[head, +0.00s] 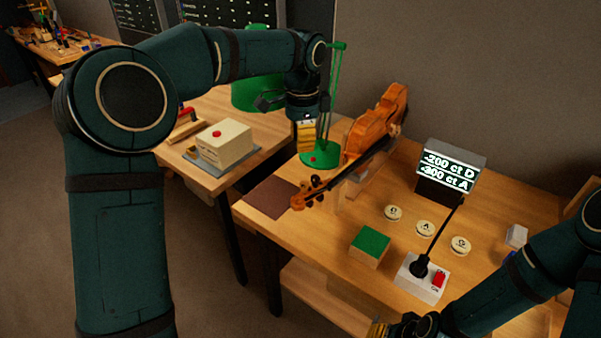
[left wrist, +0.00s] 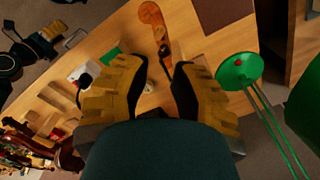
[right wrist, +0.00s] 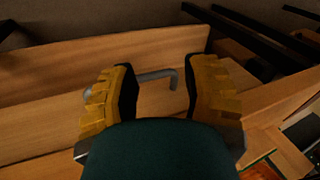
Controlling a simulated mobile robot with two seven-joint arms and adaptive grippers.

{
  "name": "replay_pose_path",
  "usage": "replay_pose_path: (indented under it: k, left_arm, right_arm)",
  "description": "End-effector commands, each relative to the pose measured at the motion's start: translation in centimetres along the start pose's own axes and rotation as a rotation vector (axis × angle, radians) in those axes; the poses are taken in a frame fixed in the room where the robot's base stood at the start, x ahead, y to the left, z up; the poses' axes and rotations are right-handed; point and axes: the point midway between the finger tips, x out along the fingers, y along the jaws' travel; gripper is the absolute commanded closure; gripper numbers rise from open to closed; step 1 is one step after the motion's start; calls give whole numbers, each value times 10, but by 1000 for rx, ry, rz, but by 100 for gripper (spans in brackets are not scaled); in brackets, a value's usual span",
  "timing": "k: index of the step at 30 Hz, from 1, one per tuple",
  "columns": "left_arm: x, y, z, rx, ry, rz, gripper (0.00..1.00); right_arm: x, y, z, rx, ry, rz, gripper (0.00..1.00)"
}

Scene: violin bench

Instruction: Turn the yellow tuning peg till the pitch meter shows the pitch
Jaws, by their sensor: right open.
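The violin (head: 375,125) rests on a wooden stand on the bench, its scroll and dark-looking pegs (head: 312,187) toward the front left. Which peg is yellow I cannot tell. The pitch meter (head: 450,168) appears to read -200 ct D and -300 ct A. My left gripper (head: 306,135) hangs above and behind the pegs, apart from them. In the left wrist view it is open and empty, with the violin's scroll (left wrist: 152,14) beyond the fingertips. My right gripper (right wrist: 160,75) is open and empty, low at the bench's front, facing a grey handle (right wrist: 158,76).
A green stand (head: 322,155) is close beside my left gripper. Several round labelled discs (head: 425,228), a green-topped block (head: 370,247) and a white box with a black rod and red switch (head: 422,280) occupy the bench. A brown mat (head: 268,198) lies at the left.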

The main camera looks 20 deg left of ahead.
Motion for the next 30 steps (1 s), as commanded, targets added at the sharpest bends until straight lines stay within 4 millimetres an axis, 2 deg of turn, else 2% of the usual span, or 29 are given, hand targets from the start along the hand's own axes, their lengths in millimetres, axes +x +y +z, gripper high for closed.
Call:
replay_pose_path:
  k: [1, 6, 9, 14, 17, 30]
  left_arm:
    - [-6, -1, 1, 95, 1, 1, 77]
    - [-10, -1, 1, 358, 4, -3, 77]
    - [-10, -1, 1, 436, 4, -4, 77]
    - [-1, -1, 1, 468, 3, -3, 77]
    - [13, -1, 1, 467, 3, -2, 77]
    - [96, -1, 1, 463, 3, -2, 77]
  right_arm:
    - [-8, -3, -3, 1, 4, 0, 53]
    - [-16, -6, -7, 4, 13, 1, 53]
    - [-18, -7, -8, 4, 15, 1, 53]
    - [-16, -6, -8, 4, 16, 1, 53]
    - [-14, -5, -7, 4, 16, 1, 53]
    - [-2, -1, -5, 3, 12, 3, 53]
